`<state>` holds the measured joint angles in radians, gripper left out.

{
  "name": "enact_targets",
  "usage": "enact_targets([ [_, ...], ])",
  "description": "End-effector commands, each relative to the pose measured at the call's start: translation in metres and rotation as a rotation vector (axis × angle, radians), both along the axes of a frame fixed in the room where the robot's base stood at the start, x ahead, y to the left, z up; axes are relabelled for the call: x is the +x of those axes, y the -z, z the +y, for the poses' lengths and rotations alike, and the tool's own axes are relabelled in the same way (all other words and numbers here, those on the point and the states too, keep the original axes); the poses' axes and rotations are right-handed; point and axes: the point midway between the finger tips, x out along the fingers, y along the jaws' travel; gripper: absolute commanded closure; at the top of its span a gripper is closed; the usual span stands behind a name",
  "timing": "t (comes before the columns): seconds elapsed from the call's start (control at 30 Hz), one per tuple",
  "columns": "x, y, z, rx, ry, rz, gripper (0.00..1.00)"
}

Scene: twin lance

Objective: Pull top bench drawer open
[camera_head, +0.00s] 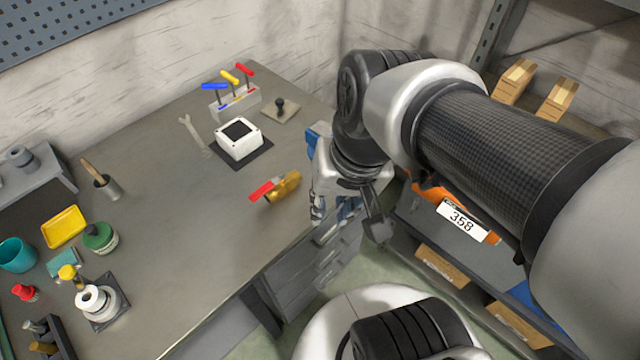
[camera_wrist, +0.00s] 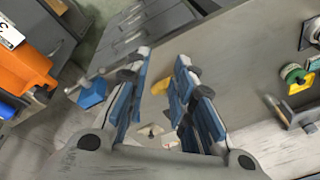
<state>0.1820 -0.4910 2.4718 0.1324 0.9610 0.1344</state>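The grey drawer stack (camera_head: 290,285) sits under the bench's right end. Its top drawer (camera_head: 328,232) is just below the bench top and partly hidden by my gripper. The stack also shows at the top of the wrist view, where the top drawer (camera_wrist: 165,24) lies nearest the bench edge. It looks shut, though its handle is not clear. My gripper (camera_head: 335,212) hangs at the bench's right edge, close to the drawer fronts. In the wrist view my gripper (camera_wrist: 161,68) has its two blue-padded fingers apart with nothing gripped between them. I cannot tell whether it touches a drawer.
A blue part (camera_head: 318,132) is beside my wrist. A shelf with an orange bin (camera_head: 440,195) stands to the right.

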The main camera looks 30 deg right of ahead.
Motion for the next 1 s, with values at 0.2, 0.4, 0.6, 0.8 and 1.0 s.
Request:
enact_targets([
  [0.2, 0.02, 0.019, -0.023, 0.183, 0.361, 0.186, 0.83],
  [0.4, 0.04, 0.051, -0.058, 0.414, 0.817, 0.388, 0.83],
  [0.6, 0.049, 0.093, -0.099, 0.659, 1.276, 0.587, 0.83],
  [0.8, 0.043, 0.145, -0.138, 0.926, 1.724, 0.793, 0.83],
  [1.0, 0.024, 0.205, -0.168, 1.225, 2.144, 1.022, 0.83],
])
